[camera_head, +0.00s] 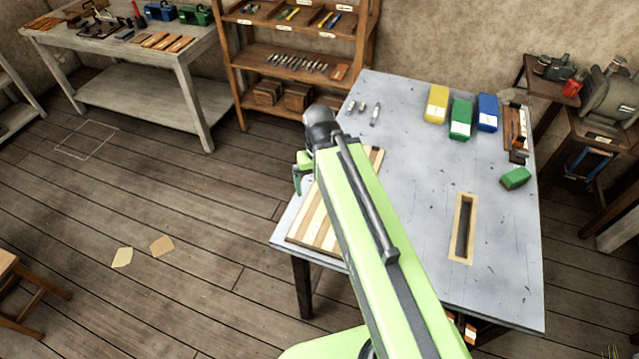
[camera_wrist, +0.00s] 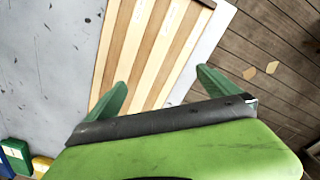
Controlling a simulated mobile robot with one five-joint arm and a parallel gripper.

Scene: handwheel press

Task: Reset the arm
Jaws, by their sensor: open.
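My gripper (camera_wrist: 160,90) shows in the wrist view with two green fingers spread wide apart and nothing between them. Beyond the fingers lies a striped wooden board (camera_wrist: 158,38) on the grey table. In the head view my green arm reaches up across the table, and my gripper (camera_head: 299,178) is partly hidden at its far end, above the table's left edge. The striped board (camera_head: 312,222) lies under my arm, which hides part of it. The grey table (camera_head: 405,100) stands in the middle right.
A slotted wooden frame (camera_head: 463,228) sits in the tabletop. A shelf (camera_head: 290,50) stands behind. The floor (camera_head: 190,220) at left is mostly clear.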

